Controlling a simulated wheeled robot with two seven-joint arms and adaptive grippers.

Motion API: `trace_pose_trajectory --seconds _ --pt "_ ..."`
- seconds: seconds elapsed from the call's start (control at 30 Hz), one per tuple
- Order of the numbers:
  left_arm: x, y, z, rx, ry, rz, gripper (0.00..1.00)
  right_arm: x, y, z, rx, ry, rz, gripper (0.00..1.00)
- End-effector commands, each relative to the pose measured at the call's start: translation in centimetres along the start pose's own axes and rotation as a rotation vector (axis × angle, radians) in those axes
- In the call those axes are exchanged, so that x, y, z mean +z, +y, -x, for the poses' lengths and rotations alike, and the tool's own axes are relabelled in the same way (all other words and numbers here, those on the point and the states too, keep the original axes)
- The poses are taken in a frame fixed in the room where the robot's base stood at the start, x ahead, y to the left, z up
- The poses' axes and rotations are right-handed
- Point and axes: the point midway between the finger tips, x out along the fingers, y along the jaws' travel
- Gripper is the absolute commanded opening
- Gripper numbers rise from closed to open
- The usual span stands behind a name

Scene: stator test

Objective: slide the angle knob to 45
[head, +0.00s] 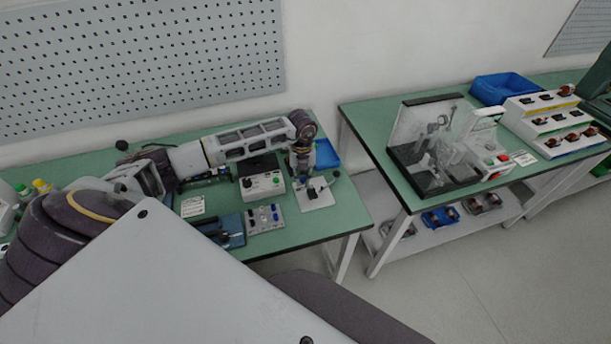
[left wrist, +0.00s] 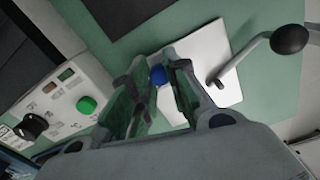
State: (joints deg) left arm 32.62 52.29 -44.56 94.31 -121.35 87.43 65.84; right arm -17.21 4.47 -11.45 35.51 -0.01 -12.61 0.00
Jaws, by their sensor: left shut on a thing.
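My left gripper (head: 308,184) points down over a white plate (head: 318,199) on the green table. In the left wrist view, the left gripper (left wrist: 160,88) has its two fingers on either side of a small blue knob (left wrist: 158,75), shut on it. The white plate (left wrist: 212,50) lies beneath, partly hidden by the fingers. A crank lever with a black ball end (left wrist: 289,39) rises from the plate to the right of the fingers; its ball also shows in the head view (head: 337,173). No angle marks can be read. My right gripper is not in view.
A control box (head: 263,186) with a green button and black knob stands left of the plate. A panel of small knobs (head: 265,219) and a blue tray (head: 327,154) are near. A second table (head: 408,190) holds a clear-covered machine (head: 440,145). A floor gap separates the tables.

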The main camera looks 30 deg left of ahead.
Motion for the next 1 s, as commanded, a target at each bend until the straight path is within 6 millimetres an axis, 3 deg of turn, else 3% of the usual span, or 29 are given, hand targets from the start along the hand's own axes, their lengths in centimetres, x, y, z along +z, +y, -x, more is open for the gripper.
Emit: trace_pose_trajectory --seconds 0.2,0.53,0.57,0.73,1.0 --pt "-0.3 1.4 0.1 0.002 -0.001 0.001 0.00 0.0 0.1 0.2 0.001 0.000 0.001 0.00" --pt "-0.3 1.7 0.0 0.004 0.000 0.001 0.00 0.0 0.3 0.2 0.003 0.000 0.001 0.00" --pt "-0.3 1.7 0.0 0.004 0.000 0.001 0.18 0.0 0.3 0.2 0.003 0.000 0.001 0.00" --pt "-0.3 1.7 0.0 0.004 0.000 0.001 0.40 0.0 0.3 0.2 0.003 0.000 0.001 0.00" --pt "-0.4 1.6 0.0 0.001 0.000 0.000 0.41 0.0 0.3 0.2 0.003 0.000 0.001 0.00"
